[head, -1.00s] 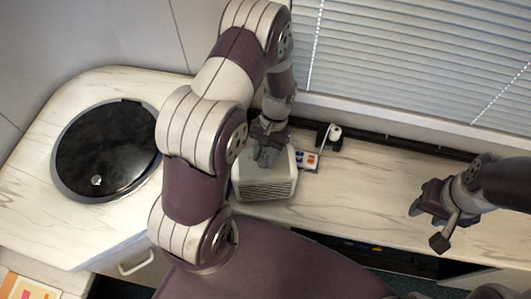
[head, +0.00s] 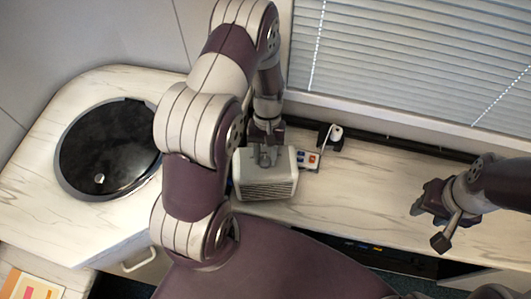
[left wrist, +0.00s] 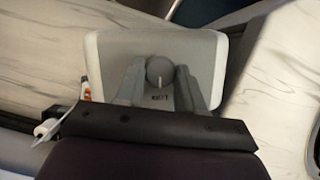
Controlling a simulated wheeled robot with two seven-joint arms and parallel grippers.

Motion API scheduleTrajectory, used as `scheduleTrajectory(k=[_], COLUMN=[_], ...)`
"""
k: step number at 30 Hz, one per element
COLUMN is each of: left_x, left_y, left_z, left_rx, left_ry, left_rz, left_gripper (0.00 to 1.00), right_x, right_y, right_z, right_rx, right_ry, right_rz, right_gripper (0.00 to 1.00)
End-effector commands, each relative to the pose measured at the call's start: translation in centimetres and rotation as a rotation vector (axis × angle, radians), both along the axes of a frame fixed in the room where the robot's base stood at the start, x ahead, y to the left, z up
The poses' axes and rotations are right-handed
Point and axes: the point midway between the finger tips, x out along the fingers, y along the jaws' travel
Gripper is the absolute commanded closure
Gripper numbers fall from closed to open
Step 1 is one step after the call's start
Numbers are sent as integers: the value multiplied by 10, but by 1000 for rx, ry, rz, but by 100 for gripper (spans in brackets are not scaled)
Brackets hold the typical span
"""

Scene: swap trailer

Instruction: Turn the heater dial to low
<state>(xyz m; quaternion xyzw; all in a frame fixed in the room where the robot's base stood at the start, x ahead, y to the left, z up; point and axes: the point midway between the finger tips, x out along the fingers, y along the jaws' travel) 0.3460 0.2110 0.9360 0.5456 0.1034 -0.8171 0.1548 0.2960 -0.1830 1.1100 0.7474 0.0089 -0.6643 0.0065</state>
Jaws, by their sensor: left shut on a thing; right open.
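The heater (head: 266,184) is a small white box with a grey slatted front, standing on the counter below the window. In the left wrist view the heater's top (left wrist: 205,45) shows a round grey dial (left wrist: 160,70) with a pale pointer line. Small lettering sits below the dial, too blurred to read. My left gripper (head: 265,157) is above the heater; in the left wrist view its fingers (left wrist: 160,78) are shut on the dial, one on each side. My right gripper (head: 436,222) is open and empty over the counter to the right.
A power strip (head: 308,160) with coloured switches lies right behind the heater, and a white plug (head: 335,132) with a cord is by the wall. A round black lid (head: 108,150) is set in the left counter. The counter (head: 360,195) between heater and right gripper is clear.

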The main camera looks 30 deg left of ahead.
Motion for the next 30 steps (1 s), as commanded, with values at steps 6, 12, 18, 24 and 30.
scheduleTrajectory(k=[6,12,18,24,30], left_x=[0,0,1,11,30], left_y=[0,0,0,4,12], left_z=[1,1,1,23,76], left_rx=[0,0,0,1,2], left_ry=[-1,0,-1,-6,-7], left_rz=[-1,-1,-2,-3,-1], left_gripper=[93,37,37,37,37], right_x=[0,0,0,0,0], right_y=[0,0,0,0,0], right_z=[0,0,0,-8,-15], right_rx=[0,0,0,0,0], right_ry=[0,0,0,0,1], right_rz=[0,0,0,0,0], right_gripper=[57,57,57,57,57])
